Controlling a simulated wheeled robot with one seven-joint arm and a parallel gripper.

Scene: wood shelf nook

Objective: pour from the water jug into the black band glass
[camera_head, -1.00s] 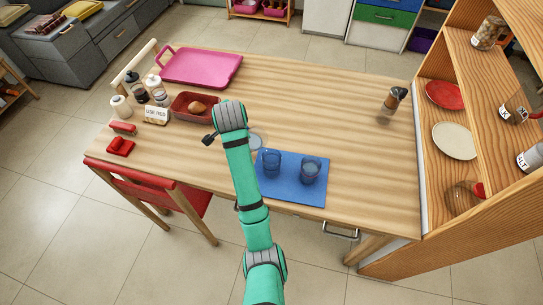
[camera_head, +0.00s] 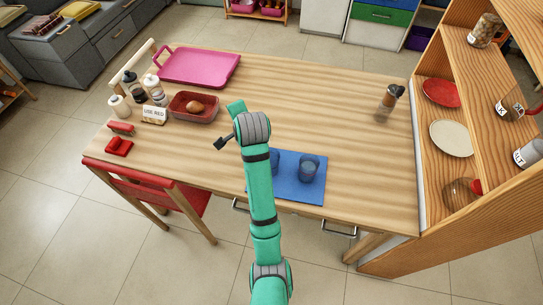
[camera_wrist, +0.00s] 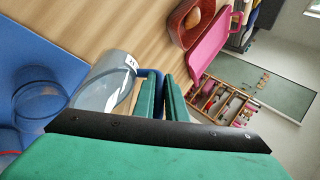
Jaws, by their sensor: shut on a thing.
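In the wrist view, my gripper (camera_wrist: 160,88) is shut on the dark blue handle of the water jug (camera_wrist: 103,82), a clear grey vessel with a small white label. Two clear bluish glasses stand on the blue mat, one (camera_head: 308,170) in plain view and one (camera_head: 275,160) partly behind my arm. One glass (camera_wrist: 40,104) shows beside the jug in the wrist view. I cannot tell which glass has the black band. Whether the jug is lifted or tilted is unclear.
The blue mat (camera_head: 300,192) lies near the table's front edge. A red container (camera_head: 181,106) with a brown item, a "USE RED" card (camera_head: 154,114) and bottles stand left. A pink tray (camera_head: 200,68) lies behind.

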